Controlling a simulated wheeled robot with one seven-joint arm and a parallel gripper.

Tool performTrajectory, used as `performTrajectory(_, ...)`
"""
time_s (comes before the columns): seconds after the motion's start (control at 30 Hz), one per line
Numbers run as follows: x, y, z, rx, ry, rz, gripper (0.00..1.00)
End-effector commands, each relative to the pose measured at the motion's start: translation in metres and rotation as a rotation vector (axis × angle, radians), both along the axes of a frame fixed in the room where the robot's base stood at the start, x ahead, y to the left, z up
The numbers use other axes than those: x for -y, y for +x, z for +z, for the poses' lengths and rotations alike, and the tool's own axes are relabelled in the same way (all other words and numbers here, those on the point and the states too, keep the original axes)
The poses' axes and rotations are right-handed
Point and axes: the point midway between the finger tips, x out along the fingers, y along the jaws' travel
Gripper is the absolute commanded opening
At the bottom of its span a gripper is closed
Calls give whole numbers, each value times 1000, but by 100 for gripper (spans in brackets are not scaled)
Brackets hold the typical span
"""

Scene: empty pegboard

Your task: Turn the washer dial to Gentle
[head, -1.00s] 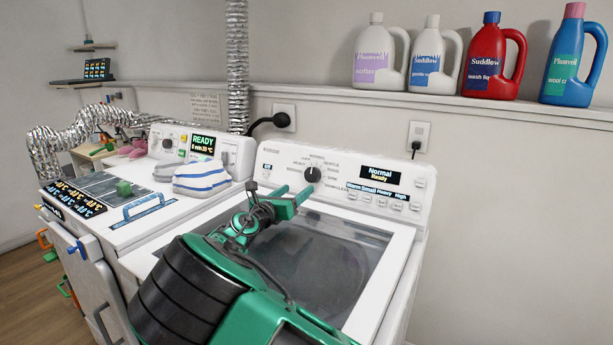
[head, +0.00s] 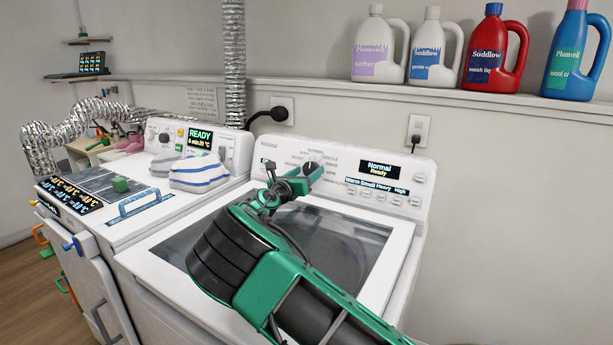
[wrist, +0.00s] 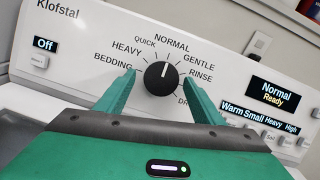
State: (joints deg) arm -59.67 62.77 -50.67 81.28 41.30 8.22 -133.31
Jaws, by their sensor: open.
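The washer's black dial (wrist: 160,78) shows in the wrist view with its white pointer line toward Normal, near the top. Gentle is the label just right of Normal, followed by Rinse. My gripper (wrist: 158,88) is open, with one green finger on each side of the dial; I cannot tell whether either finger touches it. In the head view the dial (head: 310,167) is partly hidden by my gripper (head: 297,180) at the washer panel. The washer display (wrist: 276,95) reads Normal, Ready.
Buttons (wrist: 271,136) sit below the display, right of the dial. A second machine with a display reading READY (head: 200,139) stands to the left, with a striped cloth (head: 198,172) on it. Several detergent bottles stand on the shelf (head: 450,92) above.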

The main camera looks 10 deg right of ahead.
Motion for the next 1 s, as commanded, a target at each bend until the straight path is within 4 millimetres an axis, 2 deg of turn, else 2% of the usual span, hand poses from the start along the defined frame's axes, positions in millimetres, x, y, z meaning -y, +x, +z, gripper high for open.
performTrajectory(0.27, 1, 1, 0, 0, 0, 0, 62)
performTrajectory(0.3, 1, 1, 0, 0, 0, 0, 57)
performTrajectory(0.47, 1, 1, 0, 0, 0, 0, 20)
performTrajectory(0.77, 0, 2, 0, 16, 21, -7, 20)
performTrajectory(1.0, -2, 3, 0, 85, 115, -43, 21)
